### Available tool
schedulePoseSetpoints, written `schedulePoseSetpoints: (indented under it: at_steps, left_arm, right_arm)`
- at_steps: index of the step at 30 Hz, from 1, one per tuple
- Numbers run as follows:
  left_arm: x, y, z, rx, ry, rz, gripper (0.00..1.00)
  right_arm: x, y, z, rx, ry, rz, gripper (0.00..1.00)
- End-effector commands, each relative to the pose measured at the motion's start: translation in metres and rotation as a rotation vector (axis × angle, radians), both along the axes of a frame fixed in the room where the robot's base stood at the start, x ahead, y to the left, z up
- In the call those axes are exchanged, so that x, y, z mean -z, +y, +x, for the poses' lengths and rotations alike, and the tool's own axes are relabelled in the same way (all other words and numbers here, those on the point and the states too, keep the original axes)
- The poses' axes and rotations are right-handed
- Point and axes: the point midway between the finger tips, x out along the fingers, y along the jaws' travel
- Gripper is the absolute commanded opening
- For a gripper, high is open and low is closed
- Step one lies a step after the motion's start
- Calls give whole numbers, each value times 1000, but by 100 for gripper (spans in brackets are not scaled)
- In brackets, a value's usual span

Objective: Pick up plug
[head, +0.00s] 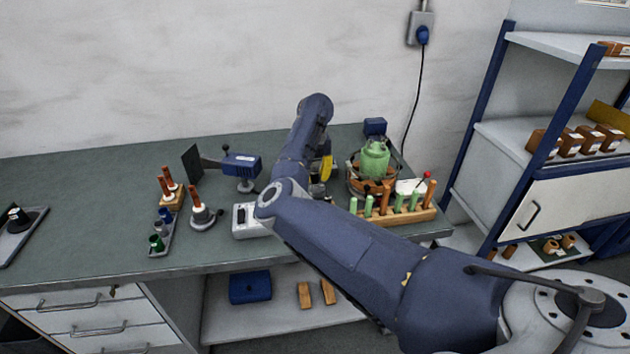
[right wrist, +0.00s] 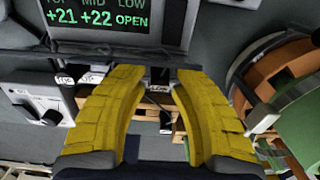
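A blue plug (head: 422,35) sits in the grey wall socket at the top of the head view, with a black cable hanging down to the bench. My right gripper (head: 322,170) is over the back of the bench, partly hidden by my arm. In the right wrist view, its two yellow fingers (right wrist: 160,78) stand apart with a gap between the tips. A small dark piece with a pale part (right wrist: 158,88) shows in that gap. I cannot tell whether it is a plug or whether the fingers touch it. My left gripper is out of view.
A green vessel (head: 374,158) stands right of my gripper, behind a wooden rack (head: 410,214) of handled tools. A white box (head: 248,221) lies left of my arm. A display (right wrist: 100,18) reading "+21 +22 OPEN" is beyond the fingers. The left bench (head: 90,225) has free room.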

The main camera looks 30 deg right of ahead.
Motion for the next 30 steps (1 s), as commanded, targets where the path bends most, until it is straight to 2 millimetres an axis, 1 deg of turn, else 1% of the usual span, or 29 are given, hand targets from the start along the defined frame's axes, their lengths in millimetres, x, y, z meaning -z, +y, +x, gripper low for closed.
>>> schedulePoseSetpoints:
  at_steps: [1,6,23,26,30]
  left_arm:
    - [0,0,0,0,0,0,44]
    - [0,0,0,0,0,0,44]
    - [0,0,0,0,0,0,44]
    - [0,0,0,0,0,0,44]
    - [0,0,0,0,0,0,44]
  right_arm:
    - [0,0,0,0,0,0,20]
    - [0,0,0,0,0,0,0]
    - [-1,0,0,0,0,0,0]
    - [-3,0,0,0,-1,0,0]
    - [-12,0,1,0,-2,0,0]
